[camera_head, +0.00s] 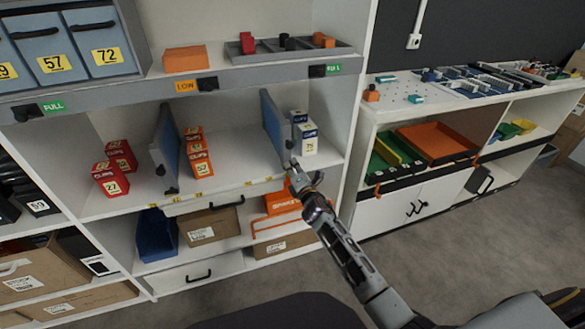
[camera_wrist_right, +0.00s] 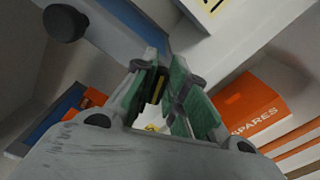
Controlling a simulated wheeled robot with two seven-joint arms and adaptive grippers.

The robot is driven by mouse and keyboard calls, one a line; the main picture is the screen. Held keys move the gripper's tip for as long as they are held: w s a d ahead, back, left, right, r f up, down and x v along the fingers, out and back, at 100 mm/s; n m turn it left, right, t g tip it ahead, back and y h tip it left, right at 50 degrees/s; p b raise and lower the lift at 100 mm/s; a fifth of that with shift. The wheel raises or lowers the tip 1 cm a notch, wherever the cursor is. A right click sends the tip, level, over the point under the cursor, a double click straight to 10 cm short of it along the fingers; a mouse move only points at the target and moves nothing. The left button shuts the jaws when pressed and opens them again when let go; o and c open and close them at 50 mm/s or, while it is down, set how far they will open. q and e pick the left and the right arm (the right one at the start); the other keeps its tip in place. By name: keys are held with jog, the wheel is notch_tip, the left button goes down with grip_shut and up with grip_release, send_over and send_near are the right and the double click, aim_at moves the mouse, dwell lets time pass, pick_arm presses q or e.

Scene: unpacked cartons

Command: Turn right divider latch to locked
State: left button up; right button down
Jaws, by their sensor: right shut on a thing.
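The right divider (camera_head: 272,122) is an upright blue panel with a grey edge on the middle shelf. My right gripper (camera_head: 291,166) is at its lower front end, at the shelf's front edge. In the right wrist view the green-padded fingers (camera_wrist_right: 166,92) are closed around a small dark piece, the right divider latch (camera_wrist_right: 152,84), beside the grey divider edge. The fingers cover most of the latch, so I cannot tell its angle. A dark round knob (camera_wrist_right: 65,23) shows on the divider at the upper left. My left gripper is out of view.
White and blue boxes (camera_head: 305,135) stand just right of the divider. An orange SPARES box (camera_wrist_right: 250,110) lies below the gripper. Open floor is at the right.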

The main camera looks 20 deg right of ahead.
jog(key=m, duration=0.3)
jog(key=shift+f, duration=0.15)
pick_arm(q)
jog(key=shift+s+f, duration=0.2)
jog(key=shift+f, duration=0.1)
pick_arm(e)
jog(key=shift+d+f+m, duration=0.1)
jog(key=shift+m, duration=0.7)
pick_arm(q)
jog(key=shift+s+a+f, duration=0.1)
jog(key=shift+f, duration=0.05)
pick_arm(e)
jog(key=c, duration=1.4)
grip_release()
jog(key=shift+c, duration=0.2)
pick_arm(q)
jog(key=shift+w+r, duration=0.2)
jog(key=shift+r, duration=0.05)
pick_arm(e)
jog(key=shift+s, duration=0.15)
jog(key=s, duration=1.1)
jog(key=shift+s+d, duration=0.2)
jog(key=shift+s, duration=0.15)
